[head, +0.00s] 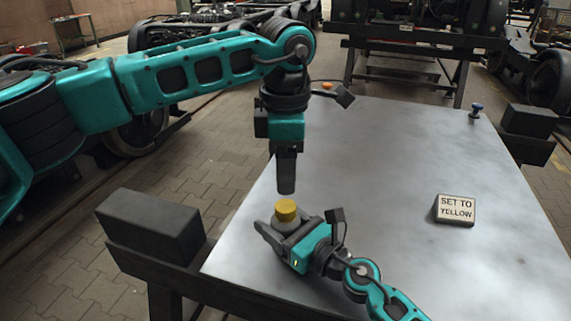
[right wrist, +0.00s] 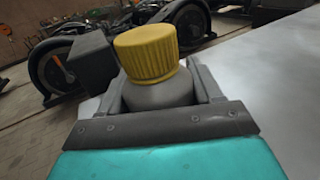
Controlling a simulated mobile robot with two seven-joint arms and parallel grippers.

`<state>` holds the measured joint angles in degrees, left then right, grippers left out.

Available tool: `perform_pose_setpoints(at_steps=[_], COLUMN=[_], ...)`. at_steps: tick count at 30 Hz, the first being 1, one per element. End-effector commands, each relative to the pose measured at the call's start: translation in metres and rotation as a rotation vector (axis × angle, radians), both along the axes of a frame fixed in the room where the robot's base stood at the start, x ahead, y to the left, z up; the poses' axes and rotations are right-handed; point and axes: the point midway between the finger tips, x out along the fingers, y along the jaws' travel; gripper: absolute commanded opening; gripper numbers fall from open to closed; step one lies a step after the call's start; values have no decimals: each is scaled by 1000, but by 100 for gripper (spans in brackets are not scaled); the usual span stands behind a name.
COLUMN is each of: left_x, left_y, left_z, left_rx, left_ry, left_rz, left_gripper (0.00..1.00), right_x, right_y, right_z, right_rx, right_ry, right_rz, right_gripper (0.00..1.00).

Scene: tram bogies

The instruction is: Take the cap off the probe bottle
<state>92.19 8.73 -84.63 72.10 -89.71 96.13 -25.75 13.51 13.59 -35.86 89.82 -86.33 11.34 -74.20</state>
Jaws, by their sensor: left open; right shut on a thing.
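The probe bottle (right wrist: 158,93) is grey and stands on the metal table (head: 390,170) near its left front edge. Its ribbed yellow cap (head: 286,209) sits on top of it; the cap also shows large in the right wrist view (right wrist: 146,54). My right gripper (head: 277,232) is shut on the grey bottle body below the cap, one finger on each side. My left gripper (head: 286,175) is open and points down above the cap, with a small gap between them. Its fingers overlap in the head view. The bottle's lower part is hidden by my right gripper.
A small blue knobbed item (head: 476,110) is at the far right corner. Dark beam ends (head: 150,226) flank the table. The table's middle is clear.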

Motion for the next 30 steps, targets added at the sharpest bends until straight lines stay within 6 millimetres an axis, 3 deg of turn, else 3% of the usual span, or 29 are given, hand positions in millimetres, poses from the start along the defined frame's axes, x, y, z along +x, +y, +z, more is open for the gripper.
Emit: perform_pose_setpoints(at_steps=[18,24,30], left_x=[0,0,0], left_y=[0,0,0], left_z=[0,0,-5], left_rx=[-1,0,-2], left_ry=[1,2,3], left_rz=[-1180,-1420,-1505], left_gripper=[61,61,61], right_x=[0,0,0], right_y=[0,0,0], right_z=[0,0,-1], right_rx=[0,0,0], right_ry=[1,1,1], right_rz=[0,0,0], right_gripper=[0,0,0])
